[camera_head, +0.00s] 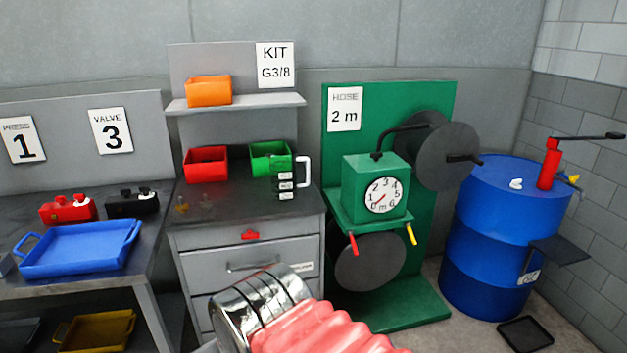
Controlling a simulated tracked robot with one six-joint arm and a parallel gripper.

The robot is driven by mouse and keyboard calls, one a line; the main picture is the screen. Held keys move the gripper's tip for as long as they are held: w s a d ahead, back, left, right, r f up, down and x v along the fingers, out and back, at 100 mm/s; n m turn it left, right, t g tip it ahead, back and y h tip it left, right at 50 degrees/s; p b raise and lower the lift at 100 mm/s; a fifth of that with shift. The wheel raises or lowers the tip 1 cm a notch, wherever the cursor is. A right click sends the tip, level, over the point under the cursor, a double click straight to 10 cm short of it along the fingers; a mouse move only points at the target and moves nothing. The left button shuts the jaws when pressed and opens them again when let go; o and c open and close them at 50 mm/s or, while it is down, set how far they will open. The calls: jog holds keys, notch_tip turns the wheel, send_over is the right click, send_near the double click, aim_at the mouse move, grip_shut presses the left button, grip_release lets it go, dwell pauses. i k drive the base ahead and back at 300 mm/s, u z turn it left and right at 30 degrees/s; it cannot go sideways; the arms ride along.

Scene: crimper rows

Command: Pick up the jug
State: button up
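The jug (286,186) stands upright on the right part of the dark top of the grey drawer cabinet (250,245). It has a white handle on its right side and small white marks down its front. Its body looks clear or dark, so its outline is hard to make out. It stands in front of the green bin (268,152) and overlaps it in the view. A chrome and pink ribbed part of my arm reaches in from the bottom edge, below and apart from the jug. No gripper fingers show.
A red bin (206,163) stands left on the cabinet top, with small brass fittings (182,205) near it. An orange bin (209,90) sits on the shelf above. A green hose stand (376,188) is close on the right, then a blue drum (500,240). A blue tray (80,250) lies on the left bench.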

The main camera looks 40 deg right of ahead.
aim_at(284, 185)
jog(key=z, duration=0.4)
jog(key=i, duration=1.5)
